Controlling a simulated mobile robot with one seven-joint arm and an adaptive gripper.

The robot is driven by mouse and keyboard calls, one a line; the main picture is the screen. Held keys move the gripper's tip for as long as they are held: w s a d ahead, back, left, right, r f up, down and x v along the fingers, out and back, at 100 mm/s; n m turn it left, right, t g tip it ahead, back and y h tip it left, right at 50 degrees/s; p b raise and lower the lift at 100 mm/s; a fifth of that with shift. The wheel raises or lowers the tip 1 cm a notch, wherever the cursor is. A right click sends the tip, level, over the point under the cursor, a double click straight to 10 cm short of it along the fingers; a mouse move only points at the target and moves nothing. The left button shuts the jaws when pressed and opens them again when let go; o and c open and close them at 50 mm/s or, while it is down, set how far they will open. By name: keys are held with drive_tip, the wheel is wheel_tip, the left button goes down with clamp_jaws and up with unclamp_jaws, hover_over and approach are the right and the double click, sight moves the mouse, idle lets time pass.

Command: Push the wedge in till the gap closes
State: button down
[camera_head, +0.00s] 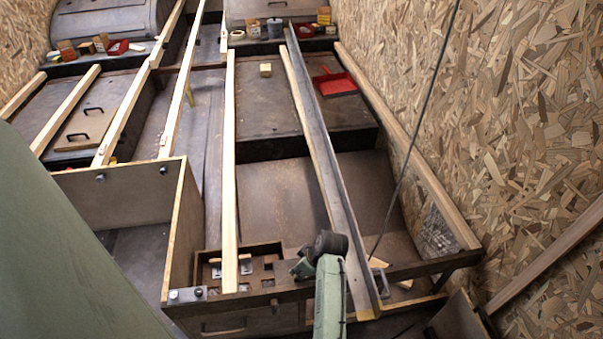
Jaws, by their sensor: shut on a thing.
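My gripper (303,266) is at the bottom middle, at the end of my green arm and beside the dark slotted wooden frame (262,283). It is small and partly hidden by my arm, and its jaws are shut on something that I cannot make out. I cannot identify the wedge for sure. A small pale wood piece (404,284) lies right of the long metal channel, near a grey handle-like part (378,263). I cannot tell which gap the wedge belongs to.
A long metal channel (330,170) and pale wood strips (229,150) run away from me. A red dustpan (335,84) and a small wood block (265,69) lie farther back. A chipboard wall (500,120) bounds the right. A thin dark cable (412,140) hangs at right.

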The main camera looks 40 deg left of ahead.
drive_tip(key=w+d, duration=0.3)
drive_tip(key=w, duration=0.1)
drive_tip(key=shift+d, duration=0.2)
drive_tip(key=c, duration=1.6)
unclamp_jaws()
drive_tip(key=shift+o, duration=0.2)
drive_tip(key=shift+r, duration=0.15)
drive_tip(key=v, duration=1.1)
drive_tip(key=shift+r, duration=0.4)
drive_tip(key=shift+d, duration=0.1)
